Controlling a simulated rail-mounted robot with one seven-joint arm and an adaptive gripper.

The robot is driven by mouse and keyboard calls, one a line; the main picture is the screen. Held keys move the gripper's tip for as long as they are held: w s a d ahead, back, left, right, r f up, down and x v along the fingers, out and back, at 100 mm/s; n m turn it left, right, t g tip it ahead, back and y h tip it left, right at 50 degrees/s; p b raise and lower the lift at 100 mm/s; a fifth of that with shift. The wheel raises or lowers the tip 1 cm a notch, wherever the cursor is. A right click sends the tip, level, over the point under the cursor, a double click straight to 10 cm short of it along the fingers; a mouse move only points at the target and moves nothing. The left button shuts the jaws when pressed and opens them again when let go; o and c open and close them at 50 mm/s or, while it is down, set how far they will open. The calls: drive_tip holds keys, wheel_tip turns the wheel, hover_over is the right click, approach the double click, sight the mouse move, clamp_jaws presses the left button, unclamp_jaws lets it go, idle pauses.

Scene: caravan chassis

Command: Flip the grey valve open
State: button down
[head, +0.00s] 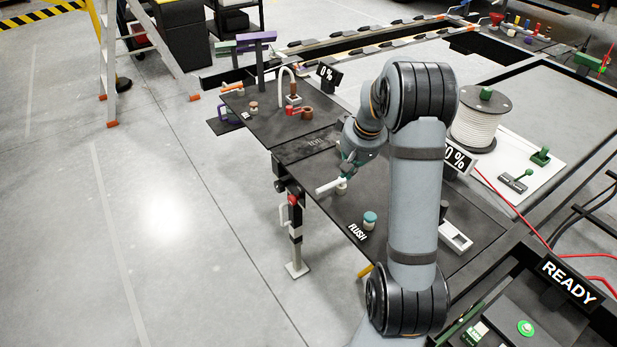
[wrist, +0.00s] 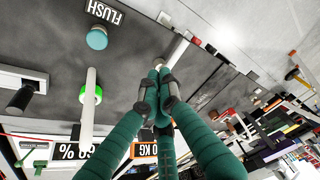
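A pale grey-white lever (head: 328,187) on a round base (head: 341,187) sits on the dark panel and points left toward the panel's edge; I take it to be the grey valve. The lever also shows in the wrist view (wrist: 178,52), just past the fingertips. My gripper (head: 348,172) is low over the valve base. In the wrist view its green fingers (wrist: 159,72) are drawn together, with the tips at or just above the base and partly hiding it. I cannot tell whether they touch, and nothing shows between them.
A teal button (head: 369,219) marked FLUSH is on the same panel. A white lever with a green ring (wrist: 90,95) stands nearby in the wrist view. A percent display (head: 457,157) is partly hidden behind my arm. A red-handled faucet (head: 300,109) stands farther back.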

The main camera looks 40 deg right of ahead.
sight(330, 186)
drive_tip(key=s+n, duration=0.1)
drive_tip(key=s+a+n, duration=0.1)
drive_tip(key=n, duration=0.1)
drive_tip(key=shift+s+a+r+n+y, duration=0.15)
drive_tip(key=shift+a+n+y, duration=0.15)
drive_tip(key=shift+s, duration=0.1)
drive_tip(key=p+x, duration=0.1)
drive_tip(key=x, duration=0.9)
drive_tip(key=shift+s+a, duration=0.1)
drive_tip(key=shift+s, duration=0.05)
drive_tip(key=w+p, duration=0.1)
drive_tip(key=w, duration=0.2)
drive_tip(key=shift+w+f+p, duration=0.15)
drive_tip(key=shift+f+p, duration=0.05)
drive_tip(key=shift+p, duration=0.2)
drive_tip(key=shift+w+f, duration=0.2)
drive_tip(key=shift+w, duration=0.15)
